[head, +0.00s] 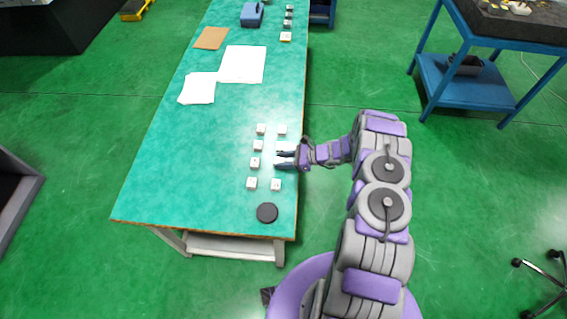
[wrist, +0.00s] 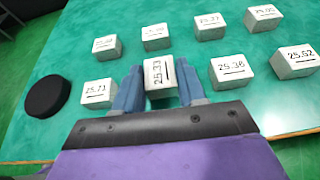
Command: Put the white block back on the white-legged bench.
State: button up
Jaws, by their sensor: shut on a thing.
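The white-legged bench (head: 160,172) has a long green top and runs away from me in the head view. My gripper (head: 280,158) is over its right side, near the front end. In the wrist view my gripper (wrist: 160,90) is shut on a white block (wrist: 159,72) marked 25.33, one blue finger on each side. The held block is close to the bench top, in line with the near row of blocks. I cannot tell whether it touches the top. In the head view the fingers mostly hide it.
Several similar numbered blocks stand close around, including one marked 25.71 (wrist: 98,93) and one marked 25.36 (wrist: 231,69). A black disc (head: 267,212) lies at the bench's front end. White papers (head: 242,64) lie farther back. A blue table (head: 510,40) stands to the right.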

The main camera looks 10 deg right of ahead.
jog(key=shift+a+f, duration=0.1)
jog(key=shift+f, duration=0.7)
jog(key=shift+a+f, duration=0.2)
jog(key=shift+a, duration=0.1)
jog(key=shift+f, duration=0.1)
jog(key=o, duration=1.2)
jog(key=shift+d, duration=0.2)
